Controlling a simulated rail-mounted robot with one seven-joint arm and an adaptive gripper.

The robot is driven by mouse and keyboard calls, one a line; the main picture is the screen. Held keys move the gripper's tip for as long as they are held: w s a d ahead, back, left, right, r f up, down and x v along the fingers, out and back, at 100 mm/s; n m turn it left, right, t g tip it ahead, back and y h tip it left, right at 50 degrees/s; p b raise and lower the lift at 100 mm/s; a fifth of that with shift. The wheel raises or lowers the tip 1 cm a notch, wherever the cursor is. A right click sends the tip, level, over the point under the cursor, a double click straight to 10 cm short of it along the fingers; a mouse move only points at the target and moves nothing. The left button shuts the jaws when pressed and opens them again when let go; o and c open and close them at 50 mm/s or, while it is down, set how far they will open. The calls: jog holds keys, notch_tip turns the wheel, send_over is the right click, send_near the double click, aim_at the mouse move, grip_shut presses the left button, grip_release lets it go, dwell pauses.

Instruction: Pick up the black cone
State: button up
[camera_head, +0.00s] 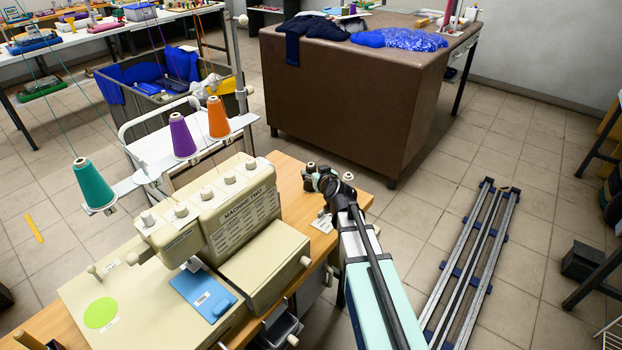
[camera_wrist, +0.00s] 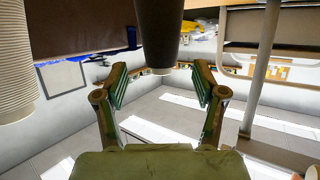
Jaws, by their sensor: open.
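A dark, nearly black cone (camera_wrist: 158,35) shows at the top centre of the wrist view, with its narrow end toward the picture's middle. My gripper (camera_wrist: 159,70) is open, with one finger to each side of the cone's narrow end. I see space between the fingers and the cone, and cannot tell how far beyond the tips it is. In the head view my gripper (camera_head: 318,180) is small and dark, over the right end of the wooden table. I cannot tell the black cone apart from my gripper there.
A cream machine (camera_head: 240,210) stands on the wooden table (camera_head: 290,180). Teal (camera_head: 92,184), purple (camera_head: 182,136) and orange (camera_head: 218,118) cones stand behind it. A pale ribbed cone (camera_wrist: 14,70) is at left in the wrist view. A brown table (camera_head: 350,100) stands beyond.

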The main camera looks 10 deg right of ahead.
aim_at(313, 168)
jog(key=x, duration=0.1)
jog(key=p+x, duration=0.1)
jog(key=x, duration=0.2)
jog(key=shift+r, duration=0.3)
jog(key=shift+w+a+f, duration=0.1)
jog(key=shift+w+f, duration=0.1)
jog(key=shift+w, duration=0.05)
grip_shut()
jog(key=shift+r, duration=0.15)
notch_tip(313, 168, up, 20)
jog(key=b, duration=0.1)
